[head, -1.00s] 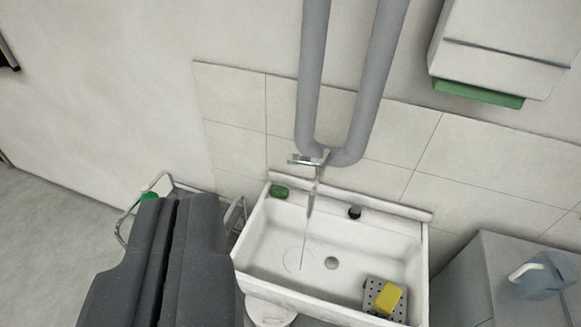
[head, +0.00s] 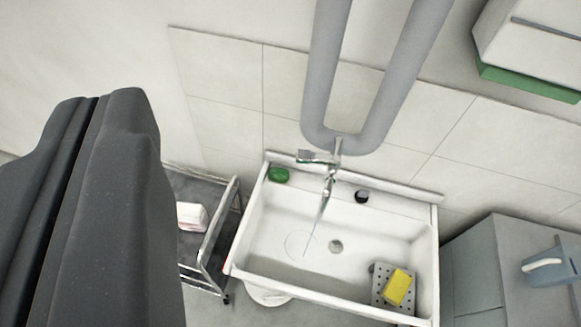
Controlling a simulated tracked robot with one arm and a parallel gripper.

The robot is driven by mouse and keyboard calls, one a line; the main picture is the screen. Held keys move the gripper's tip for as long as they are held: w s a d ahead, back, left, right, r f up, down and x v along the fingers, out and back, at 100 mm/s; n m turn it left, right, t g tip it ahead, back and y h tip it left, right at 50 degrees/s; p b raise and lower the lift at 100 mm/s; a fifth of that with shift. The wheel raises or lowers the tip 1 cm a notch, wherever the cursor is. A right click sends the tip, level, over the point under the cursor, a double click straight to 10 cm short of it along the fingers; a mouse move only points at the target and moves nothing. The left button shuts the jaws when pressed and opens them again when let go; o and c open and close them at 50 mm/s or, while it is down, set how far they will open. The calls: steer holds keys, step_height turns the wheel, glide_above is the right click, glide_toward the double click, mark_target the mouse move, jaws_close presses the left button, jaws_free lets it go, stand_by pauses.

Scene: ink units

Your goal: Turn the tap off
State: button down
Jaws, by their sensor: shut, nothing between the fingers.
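The chrome tap (head: 329,180) is on the wall side of the white sink (head: 254,222), below the bend of a grey pipe. Its lever (head: 312,157) points left. A thin stream of water (head: 313,232) runs from the spout into the basin. My gripper (head: 104,97) is large and dark grey at the left of the view, its two fingers pressed together with nothing between them. It is left of the tap and apart from it.
A grey U-shaped pipe (head: 319,90) hangs above the tap. A green soap (head: 278,175) sits on the sink's back left corner, and a yellow sponge (head: 397,288) lies front right. A metal cart (head: 207,262) stands left of the sink, a grey cabinet (head: 475,270) right.

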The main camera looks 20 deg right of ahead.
steer(key=shift+a, duration=0.2)
steer(key=m+t+h+b, duration=0.1)
steer(key=m+h+b, duration=0.5)
steer(key=m, duration=1.7)
glide_toward(309, 162)
steer(key=shift+h, duration=0.7)
steer(key=x, duration=0.5)
steer(key=shift+w+a+f+p, duration=0.15)
steer(key=shift+a+f+p, duration=0.15)
steer(key=shift+a+p, duration=0.1)
steer(key=shift+x, duration=0.9)
steer(key=shift+r, duration=0.1)
